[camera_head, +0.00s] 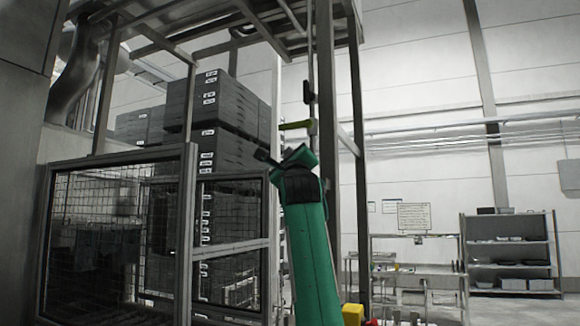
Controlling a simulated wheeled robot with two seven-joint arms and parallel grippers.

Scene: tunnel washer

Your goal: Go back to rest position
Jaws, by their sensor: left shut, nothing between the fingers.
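My left arm rises from the bottom centre, green with a dark band near its top. My left gripper (268,158) is a small dark shape at the upper end of the arm, pointing left. It is shut with nothing between its fingers. It appears raised in front of the machine frame and stacked crates, and no contact with them is visible. My right gripper is not in view.
A metal-framed mesh cage (189,230) stands at left, with stacked dark crates (222,100) behind it. A steel post (358,150) rises right of my arm. A workbench (415,285) and a grey shelf unit (510,254) stand farther back at right.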

